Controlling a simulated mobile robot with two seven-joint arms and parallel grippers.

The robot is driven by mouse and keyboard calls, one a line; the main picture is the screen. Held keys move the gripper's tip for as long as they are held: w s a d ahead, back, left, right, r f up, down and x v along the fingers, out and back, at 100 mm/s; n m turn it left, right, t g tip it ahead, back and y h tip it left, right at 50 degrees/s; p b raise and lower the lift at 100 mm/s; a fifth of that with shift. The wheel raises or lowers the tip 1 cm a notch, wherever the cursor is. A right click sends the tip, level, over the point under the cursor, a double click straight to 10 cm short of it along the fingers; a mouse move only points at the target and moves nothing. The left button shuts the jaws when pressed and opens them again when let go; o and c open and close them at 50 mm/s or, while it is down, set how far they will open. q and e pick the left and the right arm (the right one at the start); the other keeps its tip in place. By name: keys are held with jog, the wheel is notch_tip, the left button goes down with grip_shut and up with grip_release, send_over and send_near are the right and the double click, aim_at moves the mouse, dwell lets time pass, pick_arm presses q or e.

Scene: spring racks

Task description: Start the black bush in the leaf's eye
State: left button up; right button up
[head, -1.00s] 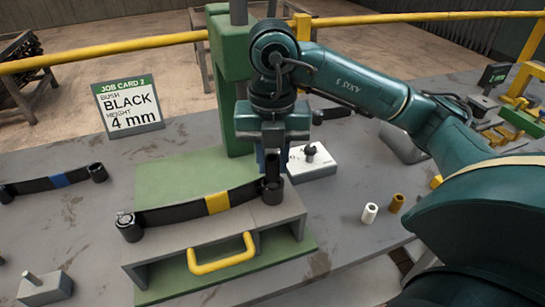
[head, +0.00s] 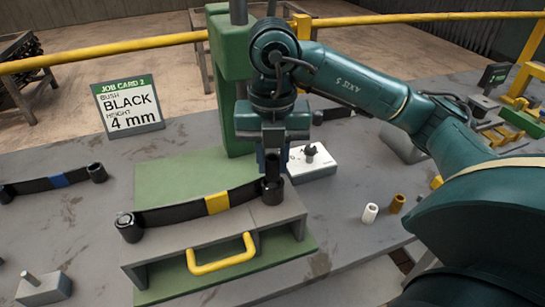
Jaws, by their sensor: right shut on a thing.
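The leaf spring with a yellow band (head: 182,211) lies across the grey stand, with a round eye at each end. Its right eye (head: 272,193) is directly under my right gripper (head: 272,158). My right gripper points down and is shut on the black bush (head: 272,170), which is upright. The bush's lower end meets the top of the right eye in the picture; I cannot tell whether it has entered the bore. The left eye (head: 129,229) shows a lighter ring inside. My left gripper is not in view.
The stand has a yellow handle (head: 222,256) in front. A job card (head: 128,105) reads BUSH BLACK, HEIGHT 4 mm. A white bush (head: 370,213) and a brown bush (head: 397,204) stand at right. A white box with a dark knob (head: 312,163) sits behind the gripper.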

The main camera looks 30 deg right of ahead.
jog(key=shift+f+b, duration=0.9)
jog(key=shift+f, duration=0.1)
jog(key=o, duration=1.4)
jog(key=shift+r, duration=0.15)
notch_tip(320, 180, up, 7)
jog(key=p, duration=0.6)
dwell(0.4)
